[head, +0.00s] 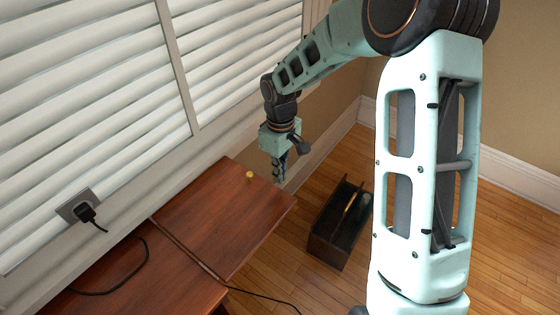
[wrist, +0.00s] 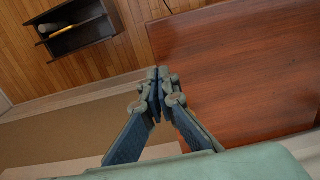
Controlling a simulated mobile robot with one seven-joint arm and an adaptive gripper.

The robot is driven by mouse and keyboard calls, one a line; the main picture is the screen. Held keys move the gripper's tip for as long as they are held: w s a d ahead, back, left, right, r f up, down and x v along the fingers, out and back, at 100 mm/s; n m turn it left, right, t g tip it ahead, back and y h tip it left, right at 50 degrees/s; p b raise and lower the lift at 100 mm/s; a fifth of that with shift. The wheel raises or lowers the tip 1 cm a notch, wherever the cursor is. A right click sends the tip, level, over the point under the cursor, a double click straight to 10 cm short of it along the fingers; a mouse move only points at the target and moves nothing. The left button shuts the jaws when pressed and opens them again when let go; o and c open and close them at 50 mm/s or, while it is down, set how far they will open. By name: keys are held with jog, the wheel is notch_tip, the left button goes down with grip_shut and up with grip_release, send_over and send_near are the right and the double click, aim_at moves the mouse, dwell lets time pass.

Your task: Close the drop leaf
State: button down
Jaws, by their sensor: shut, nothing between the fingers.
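The drop leaf (head: 222,220) is a reddish-brown wooden panel joined to the wooden table (head: 150,275) along a dark seam. It looks raised and about level with the tabletop. A small yellow knob (head: 250,175) stands near its far end. My gripper (head: 279,178) is shut and empty, pointing down just beyond the leaf's far right edge. In the wrist view the shut fingertips (wrist: 160,74) show at the leaf's edge, with the leaf (wrist: 245,80) to their right. I cannot tell whether they touch it. The leaf's underside and supports are hidden.
An open dark box (head: 335,240) with a yellow-handled item stands on the wooden floor right of the leaf. A window with white blinds (head: 100,110) and a wall socket with a plug (head: 82,210) are at left. A black cable crosses the tabletop.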

aim_at(280, 190)
jog(key=shift+f, duration=1.95)
jog(key=shift+f, duration=0.15)
jog(key=shift+f, duration=0.2)
jog(key=s+a+f+g+y+b, duration=0.15)
jog(key=f+b, duration=0.25)
jog(key=f, duration=0.4)
jog(key=s+a+f+g+y+b, duration=0.1)
jog(key=s+f+g+y+b, duration=0.15)
jog(key=f+b, duration=0.4)
jog(key=s+a+f+g+y+b, duration=0.1)
jog(key=f+g+y+b, duration=0.15)
jog(key=f, duration=0.65)
jog(key=s+a+f+g+y+b, duration=0.1)
jog(key=s+a+f+g+b, duration=0.1)
jog(key=s+a+f+b, duration=0.2)
jog(key=s+a+f+g+b, duration=0.2)
jog(key=s+a+f+b, duration=0.2)
jog(key=s+a, duration=0.4)
jog(key=shift+s+f+y, duration=0.35)
jog(key=shift+s+f, duration=0.5)
jog(key=shift+s, duration=0.6)
jog(key=shift+s, duration=0.1)
